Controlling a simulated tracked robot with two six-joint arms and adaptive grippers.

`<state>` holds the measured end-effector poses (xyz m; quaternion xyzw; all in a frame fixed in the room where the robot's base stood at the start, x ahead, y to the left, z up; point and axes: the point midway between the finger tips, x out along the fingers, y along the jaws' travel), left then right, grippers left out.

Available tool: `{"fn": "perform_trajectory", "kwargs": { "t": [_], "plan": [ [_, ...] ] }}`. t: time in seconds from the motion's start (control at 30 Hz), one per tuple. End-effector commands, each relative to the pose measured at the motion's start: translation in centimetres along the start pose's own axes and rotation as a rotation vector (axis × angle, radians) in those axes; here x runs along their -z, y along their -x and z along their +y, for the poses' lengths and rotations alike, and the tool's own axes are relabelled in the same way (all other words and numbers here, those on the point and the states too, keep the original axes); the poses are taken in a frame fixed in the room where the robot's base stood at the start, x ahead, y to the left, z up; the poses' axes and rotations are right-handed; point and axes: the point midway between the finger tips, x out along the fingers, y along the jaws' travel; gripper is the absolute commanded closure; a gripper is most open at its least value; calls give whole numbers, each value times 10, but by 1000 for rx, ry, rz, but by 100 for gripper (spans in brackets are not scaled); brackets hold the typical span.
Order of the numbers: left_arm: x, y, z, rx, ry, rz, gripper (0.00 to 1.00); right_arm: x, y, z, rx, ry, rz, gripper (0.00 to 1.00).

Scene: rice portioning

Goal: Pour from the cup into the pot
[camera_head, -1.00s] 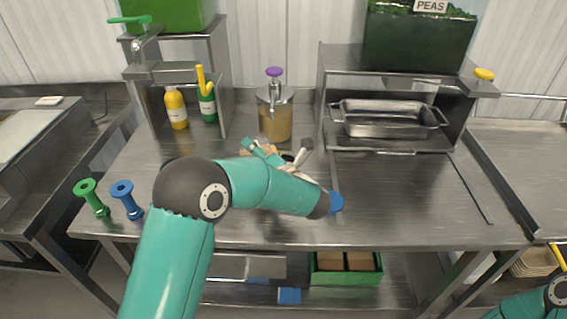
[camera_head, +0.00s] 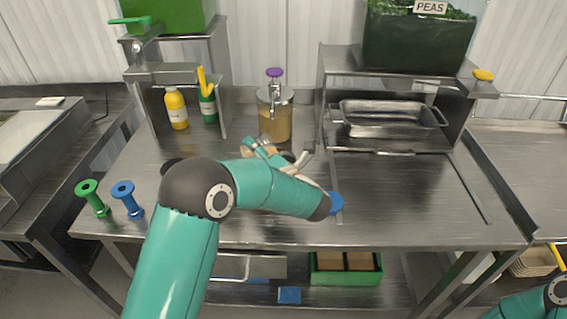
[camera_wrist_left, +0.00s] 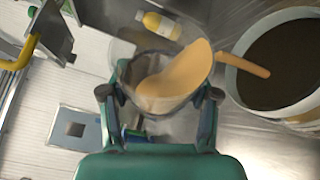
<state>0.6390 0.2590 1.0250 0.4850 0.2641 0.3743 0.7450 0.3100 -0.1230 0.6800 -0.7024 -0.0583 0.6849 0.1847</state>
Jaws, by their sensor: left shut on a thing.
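My left gripper (camera_wrist_left: 160,94) is shut on a clear cup (camera_wrist_left: 127,72) that holds tan contents (camera_wrist_left: 170,84). The cup is tilted to the right in the left wrist view. A tan strip (camera_wrist_left: 245,65), which looks like a stream, reaches from the cup's lip over the pot's near rim. The pot (camera_wrist_left: 303,117) has a pale wall and a dark inside, and stands right of the cup, partly cut off. In the head view my left gripper (camera_head: 268,148) is partly hidden behind my forearm, which also hides most of the pot and cup. My right gripper is out of view.
A dispenser with a purple knob (camera_head: 275,112) stands behind my gripper.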

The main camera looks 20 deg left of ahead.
Motion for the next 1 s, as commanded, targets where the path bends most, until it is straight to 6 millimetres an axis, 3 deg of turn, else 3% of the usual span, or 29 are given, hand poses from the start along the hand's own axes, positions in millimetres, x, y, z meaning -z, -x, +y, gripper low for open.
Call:
{"fn": "perform_trajectory", "kwargs": {
  "t": [1.0],
  "plan": [
    [-7,2,4,-43,-102,-14,79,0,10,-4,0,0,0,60]
  ]
}}
